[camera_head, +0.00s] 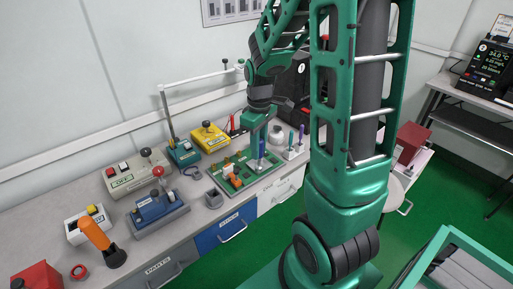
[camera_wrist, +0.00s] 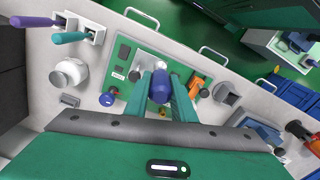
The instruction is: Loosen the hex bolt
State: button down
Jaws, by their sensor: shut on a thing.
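My gripper (camera_wrist: 164,98) is over the green board (camera_wrist: 124,50) on the bench and is shut on a blue-purple handled tool (camera_wrist: 160,84). The tool shows end-on between the two green fingers in the wrist view. In the head view, the blue handle (camera_head: 262,149) stands roughly upright over the board's right part. I cannot make out the hex bolt; the tool and fingers cover the spot below them. Whether the tool's tip touches anything cannot be told. A pale plate (camera_wrist: 146,64) on the board lies just behind the tool.
On the board are an orange fitting (camera_wrist: 198,86) and a blue round knob (camera_wrist: 107,99), close beside the fingers. A white holder (camera_wrist: 92,34) keeps purple and teal handled tools upright. A whitish round jar (camera_wrist: 72,73) stands near it. Several testers fill the bench's left part.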

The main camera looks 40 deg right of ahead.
jog(key=n, duration=0.5)
jog(key=shift+n, duration=0.4)
jog(key=n, duration=0.3)
jog(key=shift+n, duration=1.5)
jog(key=shift+a, duration=0.1)
jog(key=shift+n, duration=0.8)
jog(key=n, duration=0.4)
